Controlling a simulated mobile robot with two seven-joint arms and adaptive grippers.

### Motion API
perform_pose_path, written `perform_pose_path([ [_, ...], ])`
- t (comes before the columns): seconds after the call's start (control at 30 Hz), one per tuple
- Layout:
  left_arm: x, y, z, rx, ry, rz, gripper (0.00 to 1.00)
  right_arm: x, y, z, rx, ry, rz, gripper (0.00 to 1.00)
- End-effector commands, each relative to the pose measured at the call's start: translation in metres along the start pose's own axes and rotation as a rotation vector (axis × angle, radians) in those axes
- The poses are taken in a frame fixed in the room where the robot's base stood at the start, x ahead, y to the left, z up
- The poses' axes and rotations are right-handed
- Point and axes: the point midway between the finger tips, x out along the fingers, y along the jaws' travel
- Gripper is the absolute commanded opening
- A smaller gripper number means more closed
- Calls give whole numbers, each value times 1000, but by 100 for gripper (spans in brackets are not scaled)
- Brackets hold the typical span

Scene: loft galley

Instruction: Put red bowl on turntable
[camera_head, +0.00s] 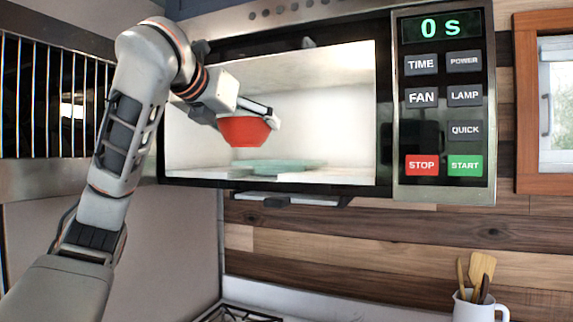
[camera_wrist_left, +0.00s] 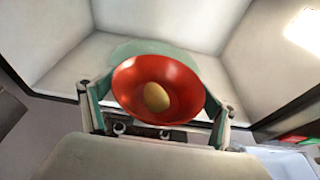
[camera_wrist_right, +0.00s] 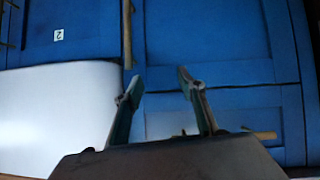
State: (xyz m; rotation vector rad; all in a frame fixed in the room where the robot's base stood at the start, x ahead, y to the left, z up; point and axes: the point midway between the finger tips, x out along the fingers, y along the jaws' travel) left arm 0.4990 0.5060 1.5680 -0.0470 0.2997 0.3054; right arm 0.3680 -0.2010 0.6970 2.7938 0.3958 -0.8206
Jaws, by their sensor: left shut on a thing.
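The red bowl (camera_head: 245,131) is held by my left gripper (camera_head: 270,118) inside the open microwave (camera_head: 345,110). The bowl is above the pale green turntable (camera_head: 285,165) and apart from it. In the left wrist view the red bowl (camera_wrist_left: 185,78) sits between the two fingers of my left gripper (camera_wrist_left: 157,108), with an egg-like brown object (camera_wrist_left: 157,97) in it. Part of the turntable (camera_wrist_left: 135,48) shows behind the bowl there. My right gripper (camera_wrist_right: 160,85) shows in the right wrist view, its fingers apart with nothing between them.
The microwave's control panel (camera_head: 443,135) reads 0 S, right of the opening. A wire rack (camera_head: 50,95) stands at the left. A white mug with utensils (camera_head: 480,302) stands at the lower right. Blue cabinet fronts (camera_wrist_right: 205,40) and a white surface (camera_wrist_right: 55,105) lie before my right gripper.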

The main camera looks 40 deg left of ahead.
Motion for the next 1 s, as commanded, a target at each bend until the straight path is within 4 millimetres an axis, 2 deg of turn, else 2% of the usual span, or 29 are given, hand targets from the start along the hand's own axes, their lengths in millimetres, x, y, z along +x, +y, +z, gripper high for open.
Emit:
perform_pose_path([
  [0.13, 2, 2, 1, -2, -1, 3, 55, 1, 0, -1, 1, 2, 0, 40],
  [0.27, 19, 2, 5, -2, 3, 2, 55, 0, -1, 1, 1, -1, 0, 40],
  [0.57, 87, 2, 27, -5, 5, 1, 55, -5, -1, 1, 1, -13, -3, 40],
  [0.8, 140, 3, 45, -4, 3, 3, 55, -11, 9, 0, -3, -31, 12, 40],
  [1.0, 168, 3, 53, -3, 0, 4, 55, -14, 18, 13, -2, -65, 29, 40],
])
